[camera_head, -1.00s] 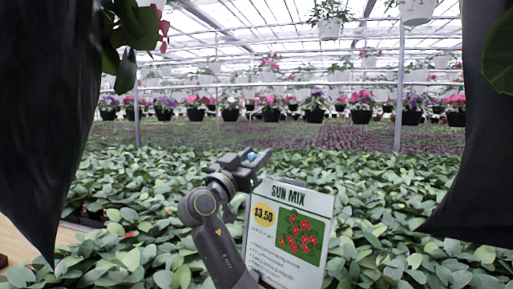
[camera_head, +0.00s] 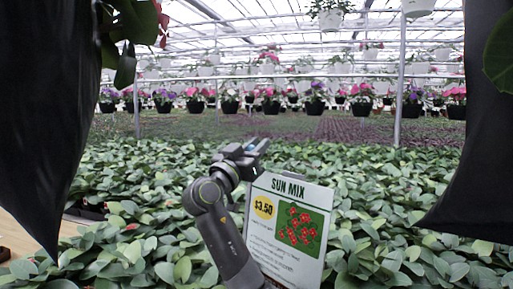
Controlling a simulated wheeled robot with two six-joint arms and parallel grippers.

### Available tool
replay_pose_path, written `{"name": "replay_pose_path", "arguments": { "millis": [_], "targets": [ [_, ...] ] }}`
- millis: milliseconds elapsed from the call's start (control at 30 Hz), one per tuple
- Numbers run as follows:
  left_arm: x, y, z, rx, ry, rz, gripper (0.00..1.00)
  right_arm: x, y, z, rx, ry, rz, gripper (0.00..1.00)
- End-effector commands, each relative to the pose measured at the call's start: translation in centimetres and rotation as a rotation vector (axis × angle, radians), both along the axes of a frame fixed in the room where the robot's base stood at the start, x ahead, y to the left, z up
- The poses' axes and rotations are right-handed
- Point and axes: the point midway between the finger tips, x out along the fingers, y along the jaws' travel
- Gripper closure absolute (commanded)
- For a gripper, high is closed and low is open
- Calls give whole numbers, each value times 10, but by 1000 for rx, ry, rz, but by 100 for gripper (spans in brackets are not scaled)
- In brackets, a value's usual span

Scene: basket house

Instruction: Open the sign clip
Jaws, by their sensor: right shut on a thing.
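A white plant sign (camera_head: 290,225) reading "SUN MIX" and "$3.50" stands tilted above the green plants at the lower middle. My right gripper (camera_head: 252,148) is at the sign's upper left corner, its fingers pointing up and to the right. It is shut on a small blue thing (camera_head: 251,144), which looks like the sign clip. Most of the clip is hidden by the fingers, so I cannot tell how it joins the sign. My left gripper is not in view.
Dense low green plants (camera_head: 400,200) fill the floor around the sign. Large dark hanging shapes block the left (camera_head: 45,120) and right (camera_head: 475,170) sides. Potted flowers (camera_head: 315,100) hang in a row farther back. A wooden edge (camera_head: 25,240) shows at the lower left.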

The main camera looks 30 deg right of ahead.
Motion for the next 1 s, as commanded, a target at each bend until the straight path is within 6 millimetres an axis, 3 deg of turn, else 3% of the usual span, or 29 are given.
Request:
{"name": "replay_pose_path", "arguments": {
  "millis": [700, 1000],
  "targets": [
    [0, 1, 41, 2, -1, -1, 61, 23, 4, 7, -82, 465, 71, 100],
    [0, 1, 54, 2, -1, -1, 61, 29, 5, 4, -104, 584, 88, 99]
  ]
}}
